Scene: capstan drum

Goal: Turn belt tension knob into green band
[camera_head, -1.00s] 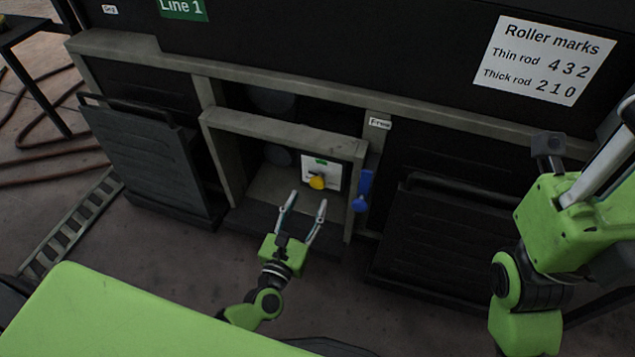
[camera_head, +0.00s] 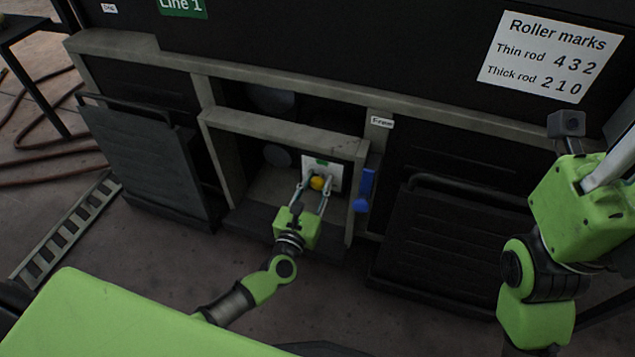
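The yellow belt tension knob (camera_head: 317,183) sits on a white plate (camera_head: 336,173) inside the recessed bay of the machine. A small green band (camera_head: 322,162) shows on the plate above the knob. My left gripper (camera_head: 316,181) reaches into the bay, with its two fingers apart on either side of the knob. I cannot tell whether the fingers touch it. The knob's lower part is partly hidden by the gripper. My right arm (camera_head: 565,210) is at the right edge; its fingers are not clearly visible.
A blue lever (camera_head: 366,190) is just right of the bay frame (camera_head: 285,130). Dark panels stand at left (camera_head: 145,160) and right (camera_head: 440,235). A roller marks sign (camera_head: 548,57) is at upper right. A ladder-like rack (camera_head: 65,230) and hoses lie on the floor at left.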

